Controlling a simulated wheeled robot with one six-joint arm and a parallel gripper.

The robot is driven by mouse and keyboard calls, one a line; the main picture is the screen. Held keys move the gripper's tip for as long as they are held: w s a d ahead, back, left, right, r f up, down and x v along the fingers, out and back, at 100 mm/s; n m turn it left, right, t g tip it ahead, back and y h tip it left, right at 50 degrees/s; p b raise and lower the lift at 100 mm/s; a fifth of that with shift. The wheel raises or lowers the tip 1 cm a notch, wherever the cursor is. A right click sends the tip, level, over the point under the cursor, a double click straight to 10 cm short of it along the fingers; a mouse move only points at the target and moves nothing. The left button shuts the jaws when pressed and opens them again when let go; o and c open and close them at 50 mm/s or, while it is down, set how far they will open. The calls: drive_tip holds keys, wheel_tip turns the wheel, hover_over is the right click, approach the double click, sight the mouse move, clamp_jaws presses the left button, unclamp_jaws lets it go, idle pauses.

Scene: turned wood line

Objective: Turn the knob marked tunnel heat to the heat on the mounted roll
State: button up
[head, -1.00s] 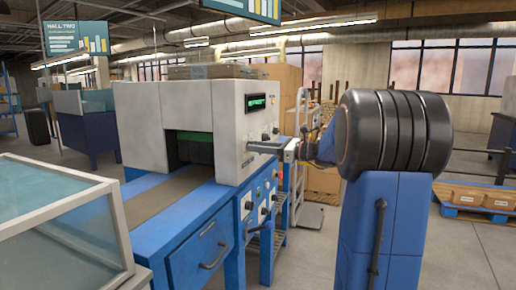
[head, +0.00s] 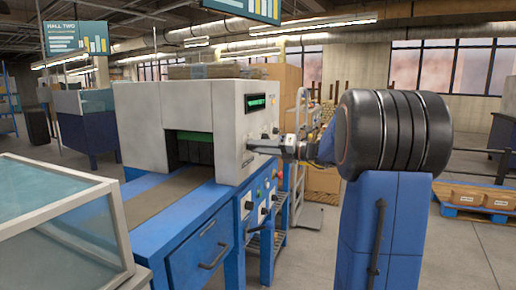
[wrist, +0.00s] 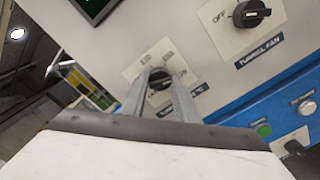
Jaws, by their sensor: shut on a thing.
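My gripper (wrist: 161,80) is shut on a dark knob (wrist: 159,76) on a pale plate of the machine's front panel. The plate's label is mostly hidden behind the fingers; only its end, which looks like "°C", shows, and the scale marks are too small to read. In the head view my gripper (head: 256,147) reaches the panel of the white and blue tunnel machine (head: 142,118), and the held knob is hidden there. A green-lit display (head: 257,102) sits above; its digits are too small to read. I do not see a mounted roll.
A second knob (wrist: 250,13), labelled "TUNNEL FAN", sits right of the held one in the wrist view. A green button (wrist: 263,130) and another black knob (wrist: 292,147) are lower right. A glass-sided case (head: 60,215) stands at front left.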

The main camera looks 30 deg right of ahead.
drive_tip(key=shift+f+m, duration=0.15)
drive_tip(key=shift+m, duration=0.65)
drive_tip(key=o, duration=1.1)
drive_tip(key=shift+c, duration=0.2)
drive_tip(key=shift+s+d, duration=0.1)
drive_tip(key=v, duration=1.7)
drive_tip(key=shift+s+d, duration=0.1)
